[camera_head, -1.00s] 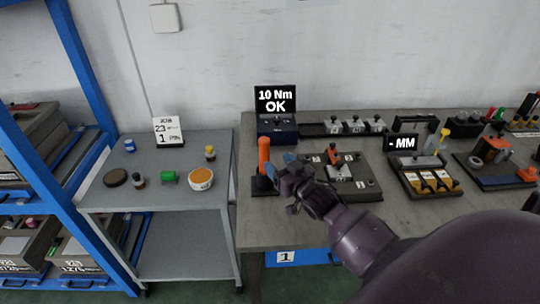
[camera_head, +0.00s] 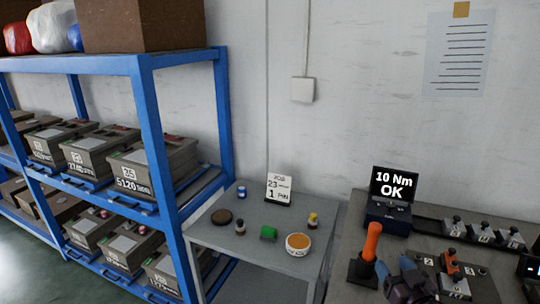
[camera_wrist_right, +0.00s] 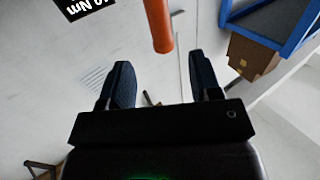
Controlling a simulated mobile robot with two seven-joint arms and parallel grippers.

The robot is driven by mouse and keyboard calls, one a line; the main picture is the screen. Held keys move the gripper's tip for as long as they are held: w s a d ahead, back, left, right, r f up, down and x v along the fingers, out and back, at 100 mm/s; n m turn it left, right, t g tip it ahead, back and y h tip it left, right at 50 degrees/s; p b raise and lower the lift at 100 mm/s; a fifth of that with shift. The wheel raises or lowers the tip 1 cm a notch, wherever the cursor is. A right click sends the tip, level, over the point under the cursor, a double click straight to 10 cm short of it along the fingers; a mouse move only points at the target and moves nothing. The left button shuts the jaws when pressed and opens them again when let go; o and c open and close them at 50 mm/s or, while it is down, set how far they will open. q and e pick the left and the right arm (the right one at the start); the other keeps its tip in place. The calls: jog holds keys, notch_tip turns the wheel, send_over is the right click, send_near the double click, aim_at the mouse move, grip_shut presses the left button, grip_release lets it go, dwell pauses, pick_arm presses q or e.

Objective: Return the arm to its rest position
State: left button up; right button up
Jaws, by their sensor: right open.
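My right gripper (camera_head: 394,268) shows at the bottom of the head view, just right of and below an upright orange-handled tool (camera_head: 372,242) in a dark holder. Its two dark blue fingers are apart. In the right wrist view the gripper (camera_wrist_right: 161,72) is open with nothing between its fingers. The orange handle (camera_wrist_right: 158,25) lies beyond the fingertips there, and I see no contact. Most of my right arm is outside the head view. My left gripper is not in view.
A display (camera_head: 394,187) reading "10 Nm OK" stands behind the tool on the bench (camera_head: 345,225). A grey side table (camera_head: 225,245) holds a job card (camera_head: 280,188) and small containers. A blue shelf (camera_head: 140,120) with labelled boxes stands left.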

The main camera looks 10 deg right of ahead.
jog(key=s+a+f+g, duration=0.1)
jog(key=s+f+g, duration=0.1)
jog(key=s, duration=0.1)
jog(key=s+a+f+g+h, duration=0.1)
jog(key=s+a+f+g, duration=0.1)
jog(key=s, duration=0.2)
jog(key=s+a+f+g, duration=0.1)
jog(key=s+f+g, duration=0.1)
jog(key=s+g, duration=0.1)
jog(key=shift+s+a+m+h, duration=0.3)
jog(key=shift+s+a, duration=0.05)
jog(key=shift+s, duration=0.2)
jog(key=s+a+g, duration=0.2)
jog(key=s+g, duration=0.2)
jog(key=s, duration=0.4)
jog(key=s+a+g, duration=0.3)
jog(key=s, duration=0.4)
jog(key=w+f+n+t+y, duration=0.1)
jog(key=w+f+t, duration=0.6)
jog(key=f, duration=0.3)
jog(key=shift+w+f+n+t, duration=0.25)
jog(key=shift+f+n+t, duration=0.05)
jog(key=shift+f+t, duration=0.1)
